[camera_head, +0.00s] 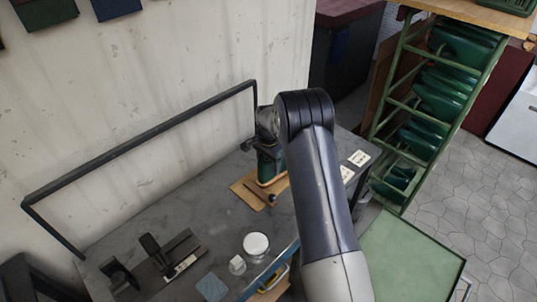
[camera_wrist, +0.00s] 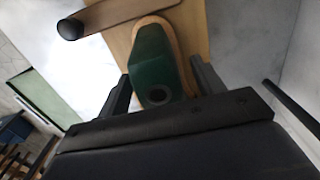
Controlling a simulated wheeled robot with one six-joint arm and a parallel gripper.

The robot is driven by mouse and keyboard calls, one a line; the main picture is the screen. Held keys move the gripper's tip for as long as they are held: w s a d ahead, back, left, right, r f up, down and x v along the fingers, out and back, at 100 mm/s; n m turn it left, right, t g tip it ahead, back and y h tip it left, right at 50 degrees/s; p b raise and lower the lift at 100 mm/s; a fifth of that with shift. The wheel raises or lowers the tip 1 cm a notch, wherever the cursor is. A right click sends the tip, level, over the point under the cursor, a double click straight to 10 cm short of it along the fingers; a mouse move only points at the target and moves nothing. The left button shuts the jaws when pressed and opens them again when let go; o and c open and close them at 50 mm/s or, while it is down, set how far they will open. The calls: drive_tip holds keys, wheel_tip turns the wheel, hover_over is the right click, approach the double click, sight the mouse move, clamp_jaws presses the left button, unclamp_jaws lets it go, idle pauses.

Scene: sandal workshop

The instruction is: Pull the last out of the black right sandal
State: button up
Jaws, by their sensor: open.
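A green last (camera_wrist: 153,62) with a dark round hole in its near end shows in the wrist view. A tan sole-like rim (camera_wrist: 178,38) curves around its far end and right side; I cannot make out any black sandal straps. My gripper (camera_wrist: 160,68) is open, with one finger on each side of the last. Whether the fingers touch it I cannot tell. In the head view the green last (camera_head: 267,168) stands on a wooden board (camera_head: 240,190) on the workbench, below my wrist, which partly hides it.
A dark-ended wooden tool (camera_wrist: 95,17) lies beside the last on the board. The grey bench (camera_head: 205,212) also carries a black tool stand (camera_head: 165,254), a white-lidded jar (camera_head: 256,245) and white cards (camera_head: 359,158). A green rack of lasts (camera_head: 440,95) stands at right.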

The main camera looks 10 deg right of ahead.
drive_tip(key=shift+f, duration=0.3)
drive_tip(key=shift+c, duration=0.4)
drive_tip(key=c, duration=1.2)
drive_tip(key=o, duration=0.7)
drive_tip(key=shift+r, duration=0.1)
drive_tip(key=c, duration=0.5)
